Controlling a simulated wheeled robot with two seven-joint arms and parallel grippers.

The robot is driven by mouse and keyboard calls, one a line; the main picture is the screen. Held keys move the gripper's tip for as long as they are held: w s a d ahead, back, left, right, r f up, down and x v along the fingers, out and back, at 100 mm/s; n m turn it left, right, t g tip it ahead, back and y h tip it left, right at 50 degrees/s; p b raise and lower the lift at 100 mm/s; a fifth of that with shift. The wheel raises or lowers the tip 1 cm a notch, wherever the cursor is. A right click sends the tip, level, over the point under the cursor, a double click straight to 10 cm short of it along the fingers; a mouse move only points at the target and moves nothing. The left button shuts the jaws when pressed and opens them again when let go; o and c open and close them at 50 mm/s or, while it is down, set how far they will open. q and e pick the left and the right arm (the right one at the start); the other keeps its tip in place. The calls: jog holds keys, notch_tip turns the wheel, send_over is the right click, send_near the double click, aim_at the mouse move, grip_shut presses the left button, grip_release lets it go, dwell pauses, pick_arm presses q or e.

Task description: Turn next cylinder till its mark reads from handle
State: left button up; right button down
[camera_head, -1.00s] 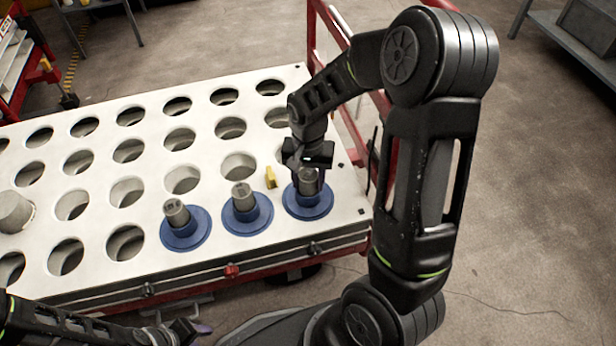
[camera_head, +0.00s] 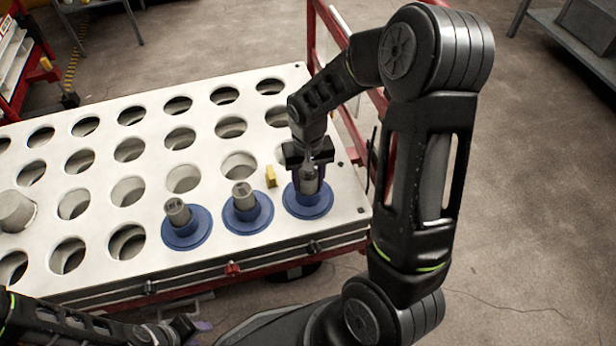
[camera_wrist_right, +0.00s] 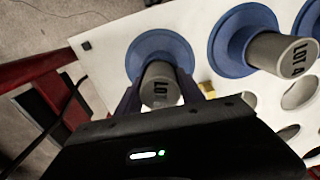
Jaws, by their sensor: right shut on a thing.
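Three grey cylinders stand in blue flanged holders along the near right edge of the white perforated table (camera_head: 100,285). The right cylinder (camera_head: 309,184) is in the rightmost blue holder (camera_head: 318,209); my right gripper (camera_head: 308,176) is shut on it from above. In the right wrist view this cylinder (camera_wrist_right: 160,88) stands between the two fingers, its "LOT" mark partly hidden by the gripper. The left cylinder (camera_head: 177,210) stands apart. My left gripper (camera_head: 180,330) is at the bottom edge; its jaws are unclear.
A small yellow block (camera_head: 271,176) lies on the table between the middle and right holders. Many other holes are empty. A red cart frame (camera_head: 348,120) stands behind the right edge.

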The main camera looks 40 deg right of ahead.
jog(key=shift+n, duration=1)
pick_arm(q)
jog(key=shift+r, duration=0.3)
pick_arm(e)
jog(key=c, duration=0.6)
grip_release()
jog(key=shift+c, duration=0.2)
jog(key=shift+r+p, duration=0.35)
jog(key=shift+r, duration=0.1)
notch_tip(320, 180, up, 7)
jog(key=shift+p, duration=0.95)
pick_arm(q)
jog(key=shift+s+d+r, duration=0.9)
jog(key=shift+r, duration=0.2)
